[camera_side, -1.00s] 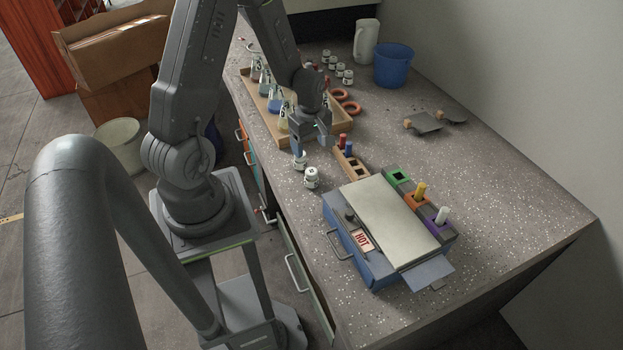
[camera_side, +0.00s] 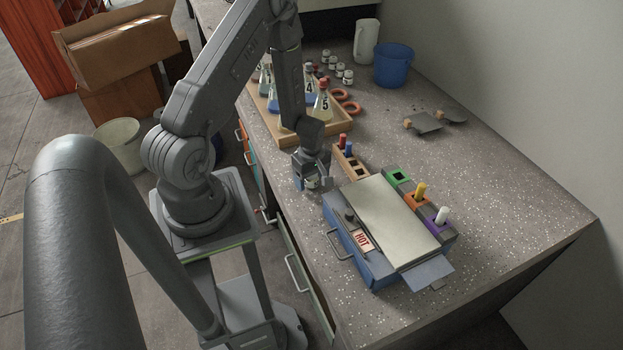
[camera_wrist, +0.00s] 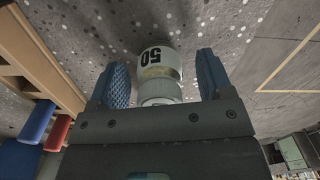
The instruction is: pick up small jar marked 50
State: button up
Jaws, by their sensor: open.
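The small jar marked 50 (camera_wrist: 159,62) is white with a dark printed number. In the wrist view it lies between my two blue-padded fingers, with a visible gap to each. The number looks upside down there. My gripper (camera_wrist: 163,76) is open around the jar and not closed on it. In the side view my gripper (camera_side: 311,180) is low over the bench near its front edge, left of the blue hot box. A bit of white jar (camera_side: 312,184) shows under it; its marking cannot be read there, and the fingers hide most of it.
The blue box marked HOT (camera_side: 372,262) stands close to the right. A wooden rack (camera_side: 352,169) with red and blue tubes is just behind the gripper. A wooden tray (camera_side: 262,112) of flasks is farther back. Several other small jars (camera_side: 338,70) stand beyond.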

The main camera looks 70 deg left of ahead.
jog(key=shift+f, duration=0.3)
jog(key=shift+c, duration=0.3)
jog(key=c, duration=1)
jog(key=shift+r, duration=0.1)
